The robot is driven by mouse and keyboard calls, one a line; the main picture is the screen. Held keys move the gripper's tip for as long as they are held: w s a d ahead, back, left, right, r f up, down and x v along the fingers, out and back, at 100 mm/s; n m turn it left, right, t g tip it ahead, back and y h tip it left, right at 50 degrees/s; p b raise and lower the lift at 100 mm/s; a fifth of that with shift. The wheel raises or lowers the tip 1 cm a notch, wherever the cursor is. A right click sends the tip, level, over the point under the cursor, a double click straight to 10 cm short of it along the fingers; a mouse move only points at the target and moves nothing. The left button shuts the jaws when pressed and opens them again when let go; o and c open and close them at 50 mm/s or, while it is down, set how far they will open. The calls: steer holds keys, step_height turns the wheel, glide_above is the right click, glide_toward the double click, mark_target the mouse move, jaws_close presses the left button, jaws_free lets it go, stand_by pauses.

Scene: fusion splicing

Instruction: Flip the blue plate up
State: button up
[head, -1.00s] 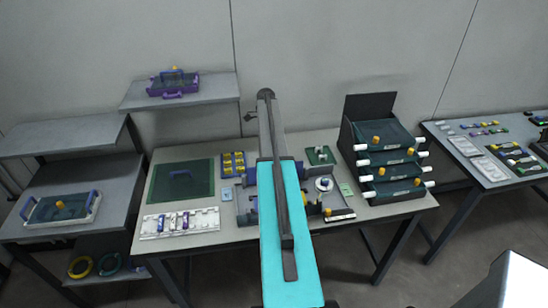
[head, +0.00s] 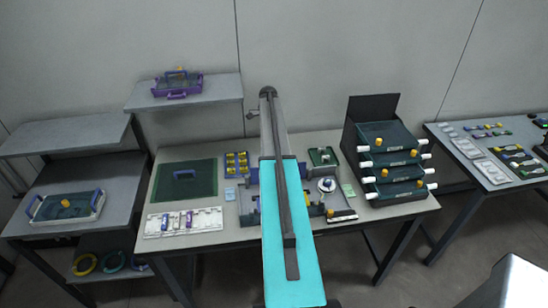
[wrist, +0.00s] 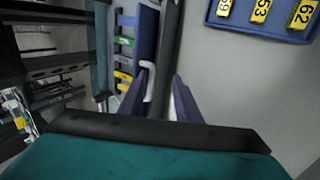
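In the wrist view, a narrow dark-blue panel (wrist: 146,36), probably the blue plate seen near edge-on, lies just ahead of my gripper (wrist: 165,76). My two purple fingers are spread with a gap between them, and I see nothing held. The left finger is close to the panel's near end; I cannot tell whether they touch. A small white bent piece (wrist: 149,82) shows beside the left finger. In the head view, my arm hides the gripper and the middle of the blue-grey fixture (head: 247,207) on the central table.
A blue tray of yellow numbered tags (head: 236,163) sits left of my arm; it also shows in the wrist view (wrist: 280,28). A green mat (head: 180,180) and white rack (head: 184,223) lie farther left. A drawer stack (head: 392,165) stands right.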

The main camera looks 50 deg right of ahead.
steer(key=p+v, duration=0.4)
steer(key=v, duration=0.2)
stand_by(0.3)
steer(key=shift+r, duration=0.1)
stand_by(0.8)
